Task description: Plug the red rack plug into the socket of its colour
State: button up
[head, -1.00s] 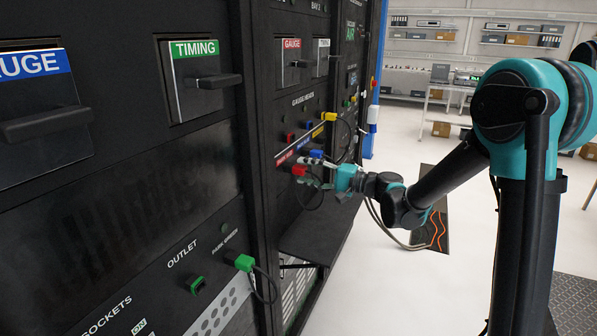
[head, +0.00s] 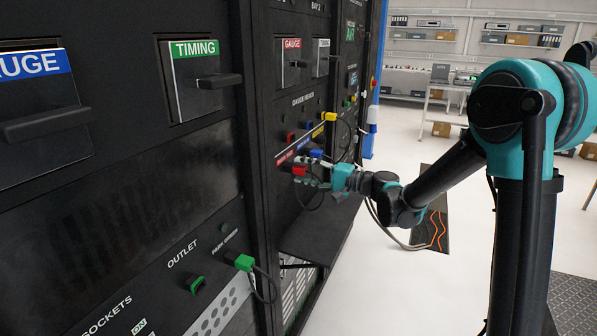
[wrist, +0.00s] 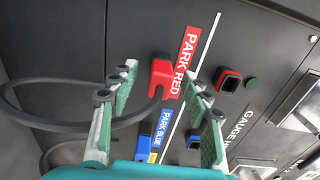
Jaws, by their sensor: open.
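The red plug (wrist: 162,78) sits at the PARK RED label (wrist: 184,58) on the black rack panel, with a dark cable looping from it to the left. In the head view the red plug (head: 298,170) shows just left of my fingertips. My gripper (wrist: 161,72) is open, with one green-padded finger on each side of the red plug; I cannot tell whether they touch it. In the head view my gripper (head: 318,180) is close to the panel. The red-rimmed socket (wrist: 229,81) is empty, to the right of the plug; it also shows in the head view (head: 291,137).
A blue plug (head: 316,153) and a yellow plug (head: 329,117) are parked close by, with hanging cables. A green plug (head: 244,262) sits on the nearer rack. A dark ledge (head: 312,240) juts out below my gripper. The floor to the right is open.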

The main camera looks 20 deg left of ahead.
aim_at(306, 170)
grip_shut()
dwell(0.4)
jog(key=shift+s+d, duration=0.2)
jog(key=shift+d, duration=2.75)
jog(key=shift+r, duration=0.1)
